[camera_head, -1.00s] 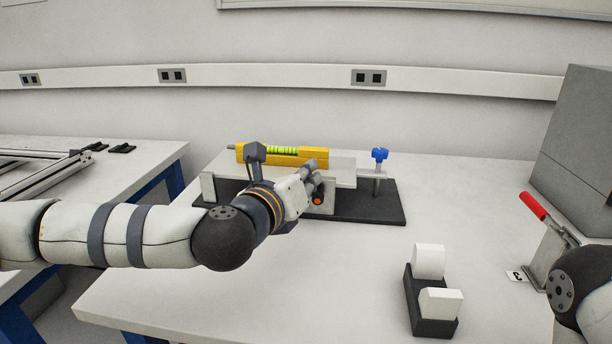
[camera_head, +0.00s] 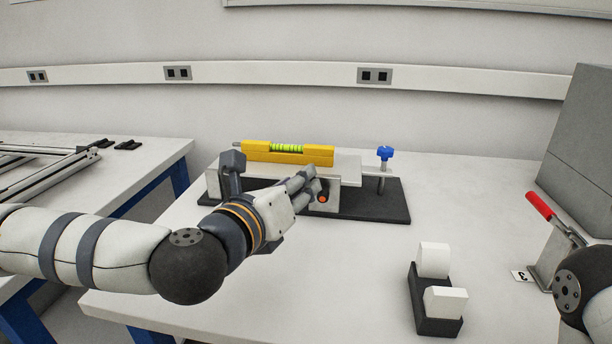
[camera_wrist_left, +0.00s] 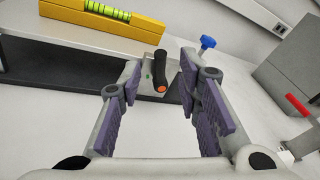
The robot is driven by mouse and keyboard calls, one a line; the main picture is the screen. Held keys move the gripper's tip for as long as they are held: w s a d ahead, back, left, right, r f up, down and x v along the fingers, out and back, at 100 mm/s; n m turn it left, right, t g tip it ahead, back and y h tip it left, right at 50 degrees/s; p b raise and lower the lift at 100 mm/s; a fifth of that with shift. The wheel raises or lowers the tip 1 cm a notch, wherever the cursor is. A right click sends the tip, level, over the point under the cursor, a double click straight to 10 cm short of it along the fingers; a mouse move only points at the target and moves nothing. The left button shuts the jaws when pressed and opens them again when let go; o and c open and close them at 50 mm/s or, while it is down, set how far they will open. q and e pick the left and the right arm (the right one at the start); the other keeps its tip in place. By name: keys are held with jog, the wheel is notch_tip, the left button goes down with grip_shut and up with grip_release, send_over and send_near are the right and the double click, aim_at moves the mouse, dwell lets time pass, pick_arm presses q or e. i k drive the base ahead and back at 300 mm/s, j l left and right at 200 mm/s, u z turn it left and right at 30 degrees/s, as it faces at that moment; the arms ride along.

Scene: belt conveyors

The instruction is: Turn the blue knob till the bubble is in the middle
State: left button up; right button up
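The blue knob (camera_head: 385,153) stands on a thin post at the right end of the levelling plate; it also shows in the left wrist view (camera_wrist_left: 208,42). A yellow spirit level (camera_head: 260,153) with a green vial (camera_head: 286,148) lies on the plate (camera_head: 347,170). The vial also shows in the left wrist view (camera_wrist_left: 107,11); the bubble's place is too small to tell. My left gripper (camera_head: 311,180) is in front of the plate, left of the knob and apart from it. In the left wrist view its fingers (camera_wrist_left: 160,82) are spread with nothing held. My right gripper is out of view.
A black rod with an orange end (camera_wrist_left: 160,70) sticks out below the plate, seen between my left fingers. A black base (camera_head: 390,205) carries the fixture. A black holder with white blocks (camera_head: 437,325) and a red-handled clamp (camera_head: 540,206) stand to the right.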

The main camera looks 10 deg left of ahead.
aim_at(385, 152)
jog(key=k+j, duration=0.2)
jog(key=k, duration=0.3)
jog(key=k+j, duration=0.2)
jog(key=k, duration=0.25)
